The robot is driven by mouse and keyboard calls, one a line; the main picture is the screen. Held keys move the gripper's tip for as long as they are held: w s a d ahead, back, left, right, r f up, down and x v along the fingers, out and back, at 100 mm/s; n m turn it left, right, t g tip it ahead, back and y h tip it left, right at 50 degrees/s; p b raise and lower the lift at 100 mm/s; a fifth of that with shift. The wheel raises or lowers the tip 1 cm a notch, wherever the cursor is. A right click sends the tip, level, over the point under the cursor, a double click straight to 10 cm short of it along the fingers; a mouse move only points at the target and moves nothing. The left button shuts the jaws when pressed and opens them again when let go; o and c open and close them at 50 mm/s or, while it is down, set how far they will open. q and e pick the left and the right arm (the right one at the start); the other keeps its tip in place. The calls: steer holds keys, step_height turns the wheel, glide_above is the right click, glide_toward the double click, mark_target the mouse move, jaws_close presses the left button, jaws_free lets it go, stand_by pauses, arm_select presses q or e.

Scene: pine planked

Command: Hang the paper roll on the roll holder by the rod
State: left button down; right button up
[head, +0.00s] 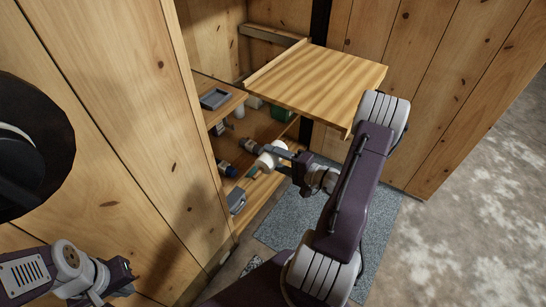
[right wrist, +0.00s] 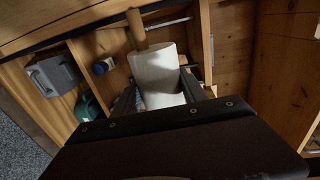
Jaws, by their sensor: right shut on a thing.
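The white paper roll (head: 268,159) is inside the open wooden cupboard, in the grip of my right gripper (head: 287,154). The right wrist view shows the roll (right wrist: 158,72) between the two dark fingers of the right gripper (right wrist: 158,92). A light wooden rod (right wrist: 136,28) sticks out of the roll's far end. I cannot make out the roll holder with certainty; a thin metal bar (right wrist: 168,23) shows beyond the roll. My left gripper (head: 122,272) is at the lower left, away from the roll, and its jaws are too small to read.
A wooden board (head: 318,83) juts out above the roll. A grey tray (head: 214,98) lies on the left shelf. A blue-capped bottle (head: 226,168), a grey box (right wrist: 53,75) and a green object (right wrist: 90,107) are near the roll. A grey mat (head: 374,235) lies on the floor.

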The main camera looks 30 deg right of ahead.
arm_select(q)
steer(key=shift+s, duration=0.1)
arm_select(e)
steer(key=shift+a+r, duration=0.1)
steer(key=shift+w+a, duration=0.1)
steer(key=shift+w, duration=0.2)
arm_select(q)
steer(key=shift+r+p, duration=0.45)
steer(key=shift+r, duration=0.05)
arm_select(e)
steer(key=x, duration=0.6)
steer(key=shift+r, duration=0.3)
arm_select(q)
steer(key=shift+f, duration=0.1)
arm_select(e)
steer(key=shift+w, duration=0.15)
